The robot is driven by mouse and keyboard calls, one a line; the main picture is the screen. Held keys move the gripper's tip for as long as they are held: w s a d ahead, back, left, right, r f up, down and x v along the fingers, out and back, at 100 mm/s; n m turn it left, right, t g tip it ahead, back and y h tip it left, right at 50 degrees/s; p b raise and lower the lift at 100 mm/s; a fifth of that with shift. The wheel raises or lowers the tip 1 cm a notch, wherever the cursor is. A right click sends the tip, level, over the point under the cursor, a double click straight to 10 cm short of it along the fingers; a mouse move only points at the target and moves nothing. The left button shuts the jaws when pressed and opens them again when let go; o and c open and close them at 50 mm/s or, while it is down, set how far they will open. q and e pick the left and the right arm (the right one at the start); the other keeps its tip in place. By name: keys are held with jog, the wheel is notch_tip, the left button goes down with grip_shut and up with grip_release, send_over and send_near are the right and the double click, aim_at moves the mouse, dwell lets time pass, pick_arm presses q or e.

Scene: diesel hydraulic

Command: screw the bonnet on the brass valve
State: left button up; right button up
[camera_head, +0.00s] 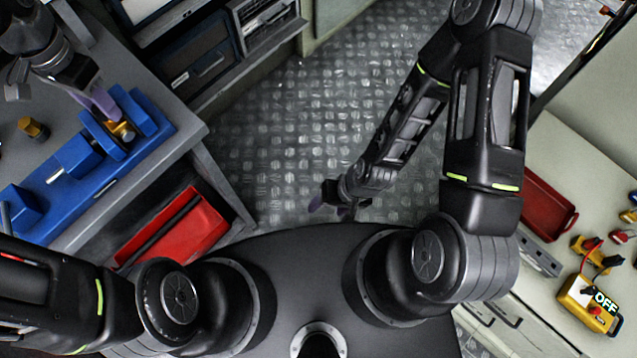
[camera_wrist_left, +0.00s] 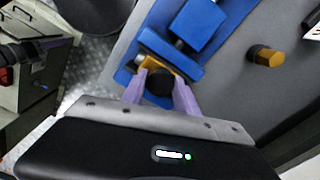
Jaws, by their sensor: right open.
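The brass valve (camera_head: 122,131) sits in the blue vise on the left bench; it also shows in the left wrist view (camera_wrist_left: 151,62). A black round part (camera_wrist_left: 160,83) stands at the valve, between my left fingertips; I cannot tell whether it is the bonnet's top. My left gripper (camera_head: 104,104) is at the valve, and its pale purple fingers (camera_wrist_left: 161,78) seem to touch both sides of that part. The thread is hidden. A loose brass hex piece (camera_head: 34,128) lies apart on the bench, also in the wrist view (camera_wrist_left: 265,56). My right gripper (camera_head: 335,199) is open, empty and over the floor.
The blue vise (camera_head: 78,160) and its blue base take up the bench's front part. A red drawer (camera_head: 180,236) is below it. The right counter holds a red tray (camera_head: 548,204) and a yellow meter (camera_head: 588,303). The metal floor (camera_head: 290,125) between them is clear.

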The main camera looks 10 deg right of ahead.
pick_arm(q)
jog(key=c, duration=0.7)
jog(key=m, duration=1.2)
jog(key=shift+m, duration=0.4)
jog(key=m, duration=0.6)
jog(key=shift+m, duration=0.4)
jog(key=o, duration=1.1)
jog(key=shift+n, duration=0.3)
